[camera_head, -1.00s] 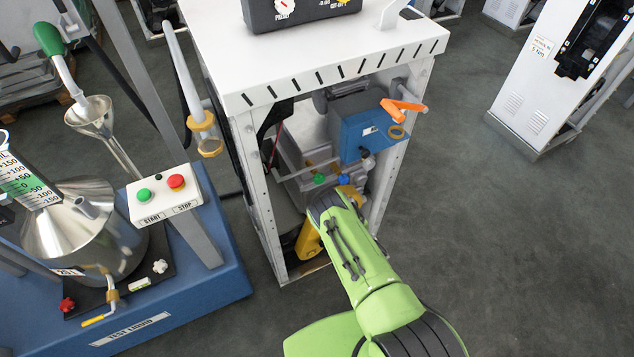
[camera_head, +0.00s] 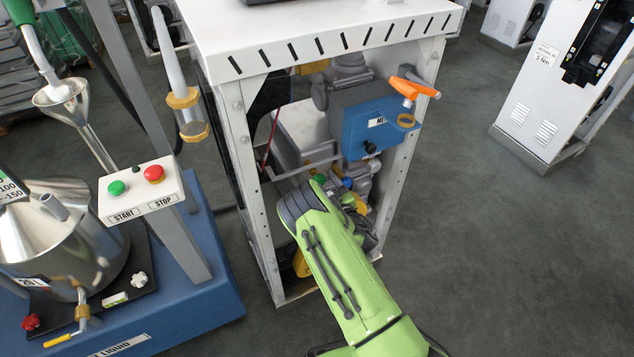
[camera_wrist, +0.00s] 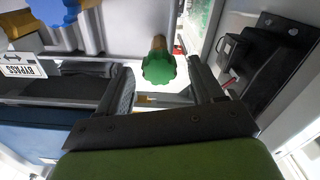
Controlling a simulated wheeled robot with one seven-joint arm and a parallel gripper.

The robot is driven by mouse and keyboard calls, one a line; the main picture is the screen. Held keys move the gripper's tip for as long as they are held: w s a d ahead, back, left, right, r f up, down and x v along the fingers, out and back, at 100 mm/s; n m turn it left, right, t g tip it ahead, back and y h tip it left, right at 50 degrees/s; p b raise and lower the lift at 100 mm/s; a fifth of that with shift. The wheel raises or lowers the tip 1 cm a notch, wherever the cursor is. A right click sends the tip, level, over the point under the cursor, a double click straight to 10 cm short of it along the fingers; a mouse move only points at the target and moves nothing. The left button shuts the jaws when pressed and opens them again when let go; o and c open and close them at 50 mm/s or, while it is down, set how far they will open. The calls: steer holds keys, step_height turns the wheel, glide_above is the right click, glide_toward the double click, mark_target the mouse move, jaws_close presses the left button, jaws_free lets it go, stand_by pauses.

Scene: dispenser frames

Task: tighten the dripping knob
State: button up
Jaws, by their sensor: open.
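A green lobed knob (camera_wrist: 158,66) on a brass stem is in the middle of the wrist view. A blue knob (camera_wrist: 54,10) is at its upper left, near a BYPASS label (camera_wrist: 22,66). In the head view the green knob (camera_head: 319,178) and the blue knob (camera_head: 347,183) show low inside the white cabinet frame, just past my arm. My gripper (camera_wrist: 162,68) is open, with one dark finger on each side of the green knob; I cannot tell whether either finger touches it. My arm hides the gripper in the head view. No drip is visible on either knob.
The cabinet's white posts and top (camera_head: 320,40) surround the opening. A blue box (camera_head: 375,125) and an orange handle (camera_head: 405,88) sit above the knobs. A blue test-liquid stand (camera_head: 200,320) is at left.

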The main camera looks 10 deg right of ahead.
mark_target(317, 176)
steer(key=x, duration=0.3)
steer(key=shift+w+b, duration=0.3)
steer(key=shift+w, duration=0.05)
steer(key=c, duration=1)
